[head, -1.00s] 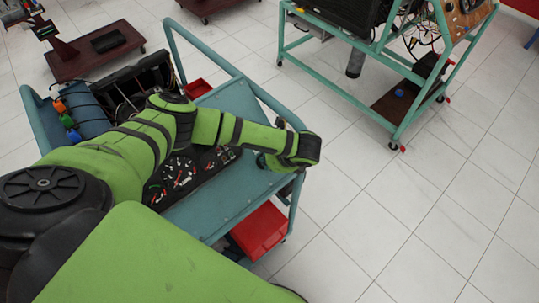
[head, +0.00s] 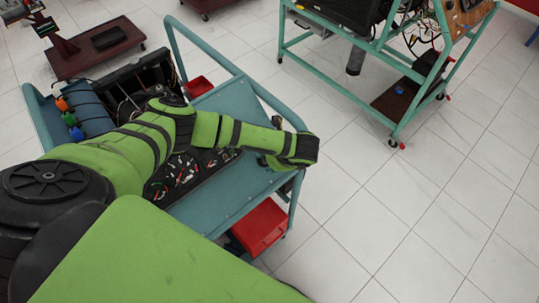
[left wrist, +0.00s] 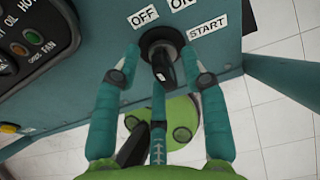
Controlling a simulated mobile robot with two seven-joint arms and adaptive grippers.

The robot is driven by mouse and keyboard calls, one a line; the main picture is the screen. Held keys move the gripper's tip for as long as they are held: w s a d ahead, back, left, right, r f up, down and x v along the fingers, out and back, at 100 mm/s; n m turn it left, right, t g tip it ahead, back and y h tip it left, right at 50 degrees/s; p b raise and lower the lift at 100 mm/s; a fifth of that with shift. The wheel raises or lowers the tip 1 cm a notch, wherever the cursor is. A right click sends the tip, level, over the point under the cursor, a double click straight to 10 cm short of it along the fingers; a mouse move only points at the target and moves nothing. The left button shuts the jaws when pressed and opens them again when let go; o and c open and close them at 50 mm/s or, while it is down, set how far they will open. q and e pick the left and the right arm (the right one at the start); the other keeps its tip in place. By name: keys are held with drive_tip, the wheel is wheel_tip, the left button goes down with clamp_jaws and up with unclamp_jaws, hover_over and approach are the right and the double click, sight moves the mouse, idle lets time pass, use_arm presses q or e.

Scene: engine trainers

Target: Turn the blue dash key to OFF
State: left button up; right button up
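The key (left wrist: 167,72) is dark and sits in a round black switch (left wrist: 160,43) on the blue panel (left wrist: 92,92) in the left wrist view. White labels read OFF (left wrist: 143,17), ON and START (left wrist: 208,25) around the switch. Which label the key points to I cannot tell. My left gripper (left wrist: 160,66) is open, with one teal finger on each side of the key and switch. Gaps show between the fingers and the key. In the head view my left wrist hides the key and most of the gripper. My right gripper is not in view.
A gauge cluster (head: 184,172) lies on the blue trainer (head: 225,190), partly under my left arm. A red bin (head: 262,226) sits low on it. A green-framed engine stand (head: 400,65) is at the back right. The tiled floor at right is clear.

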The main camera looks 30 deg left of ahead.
use_arm(q)
drive_tip(key=shift+d, duration=0.1)
drive_tip(key=v, duration=1.2)
